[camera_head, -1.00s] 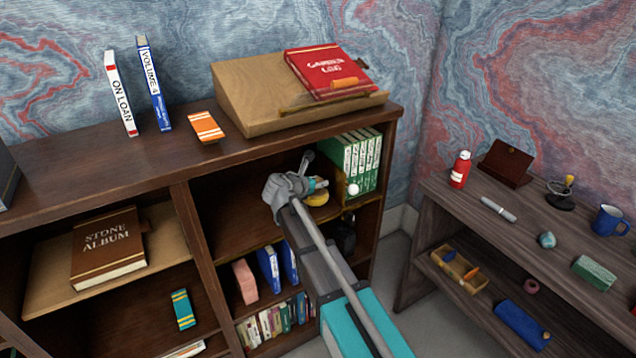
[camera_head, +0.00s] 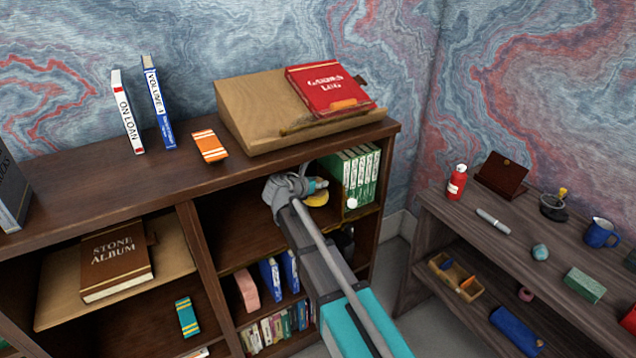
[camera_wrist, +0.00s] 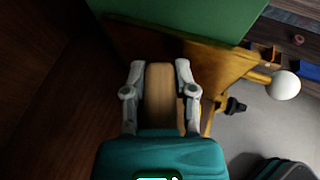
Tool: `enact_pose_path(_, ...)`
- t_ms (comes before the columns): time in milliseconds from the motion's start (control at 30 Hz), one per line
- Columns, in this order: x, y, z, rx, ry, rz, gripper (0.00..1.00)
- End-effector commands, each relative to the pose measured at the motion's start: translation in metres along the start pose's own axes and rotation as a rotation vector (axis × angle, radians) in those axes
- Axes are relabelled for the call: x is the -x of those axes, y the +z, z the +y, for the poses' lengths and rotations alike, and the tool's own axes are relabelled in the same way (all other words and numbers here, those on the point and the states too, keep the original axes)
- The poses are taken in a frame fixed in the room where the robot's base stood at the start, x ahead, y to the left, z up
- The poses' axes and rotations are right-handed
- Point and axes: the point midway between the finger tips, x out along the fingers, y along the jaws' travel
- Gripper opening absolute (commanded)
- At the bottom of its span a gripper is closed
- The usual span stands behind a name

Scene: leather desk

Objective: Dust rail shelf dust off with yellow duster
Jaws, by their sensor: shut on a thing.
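My gripper (camera_head: 314,186) is inside the bookcase's upper right compartment, left of the green books (camera_head: 360,175). In the wrist view its two fingers (camera_wrist: 160,92) are closed on the tan handle of a tool. A yellow pad, which looks like the yellow duster (camera_head: 317,199), shows at the gripper in the head view. A tan wooden rail with a white ball end (camera_wrist: 285,85) lies right of the fingers in the wrist view; the ball also shows in the head view (camera_head: 352,203). I cannot make out any dust, nor whether the duster touches the shelf.
The bookcase top (camera_head: 100,195) overhangs the compartment, and an upright divider (camera_head: 196,240) bounds it at left. A slanted stand (camera_head: 250,105) with a red book (camera_head: 330,90) is above. A grey desk (camera_head: 460,215) with small items stands at right.

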Motion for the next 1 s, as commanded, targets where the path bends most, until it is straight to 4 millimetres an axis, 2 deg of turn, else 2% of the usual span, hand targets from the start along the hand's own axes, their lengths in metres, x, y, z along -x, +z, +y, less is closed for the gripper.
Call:
enact_pose_path(233,0.002,0.005,0.0,0.0,0.0,0.0,0.0)
enact_pose_path(600,0.011,0.029,0.001,0.004,0.001,-0.006,0.0)
enact_pose_path(1000,0.009,0.035,0.005,0.008,0.002,-0.007,0.0)
